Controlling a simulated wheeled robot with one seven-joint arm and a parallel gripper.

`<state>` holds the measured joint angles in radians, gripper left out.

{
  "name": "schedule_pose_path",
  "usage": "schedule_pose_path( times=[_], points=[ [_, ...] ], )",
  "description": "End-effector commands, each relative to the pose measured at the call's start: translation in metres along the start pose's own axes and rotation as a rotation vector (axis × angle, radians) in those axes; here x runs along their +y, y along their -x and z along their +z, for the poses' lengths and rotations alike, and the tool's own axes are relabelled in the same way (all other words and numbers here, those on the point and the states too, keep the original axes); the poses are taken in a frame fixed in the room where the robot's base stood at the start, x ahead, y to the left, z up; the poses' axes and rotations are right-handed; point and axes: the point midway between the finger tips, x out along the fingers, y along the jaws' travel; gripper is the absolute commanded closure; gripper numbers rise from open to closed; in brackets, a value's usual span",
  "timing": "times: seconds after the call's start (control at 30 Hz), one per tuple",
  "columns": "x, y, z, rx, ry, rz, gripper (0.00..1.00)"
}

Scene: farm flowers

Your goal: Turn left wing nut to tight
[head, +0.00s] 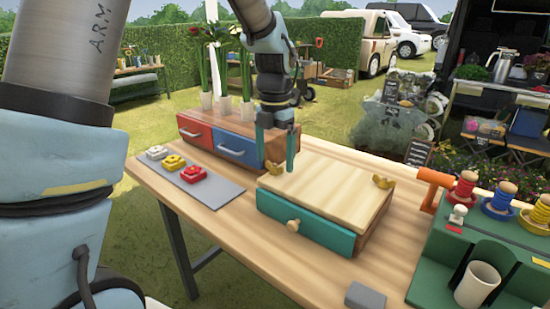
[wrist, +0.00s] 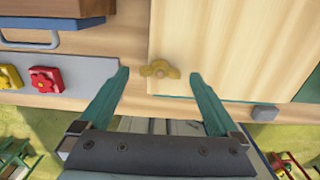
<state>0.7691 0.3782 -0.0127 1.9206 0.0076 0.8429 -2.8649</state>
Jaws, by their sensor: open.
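The left wing nut (wrist: 159,69) is brass-coloured and sits at the edge of the pale wooden lid (wrist: 215,45). In the wrist view its wings spread left and right, between the two fingertips and apart from both. My gripper (wrist: 160,75) is open and empty, with teal fingers. In the head view my gripper (head: 280,165) points down at the left end of the lid (head: 325,180), and the left wing nut (head: 273,168) is partly hidden by the fingers. How high the tips are above it is hard to tell. The right wing nut (head: 383,182) is at the lid's other end.
The lid tops a box with a teal drawer (head: 300,225). Behind stands a red-and-blue drawer unit (head: 237,148) with vases. A grey plate (head: 222,190) with yellow, white and red pieces lies left. A green stand (head: 435,265) and grey block (head: 365,296) are right.

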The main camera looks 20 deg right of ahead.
Motion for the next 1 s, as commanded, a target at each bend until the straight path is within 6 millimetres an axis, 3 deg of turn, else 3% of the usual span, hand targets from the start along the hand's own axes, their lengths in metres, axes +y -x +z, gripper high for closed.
schedule_pose_path(
  times=[0.4, 1.0],
  points=[
    [-0.0004, -0.0097, -0.0002, 0.000, -0.001, 0.000, 0.03],
    [-0.0003, -0.0093, -0.0002, 0.000, -0.001, 0.000, 0.69]
  ],
)
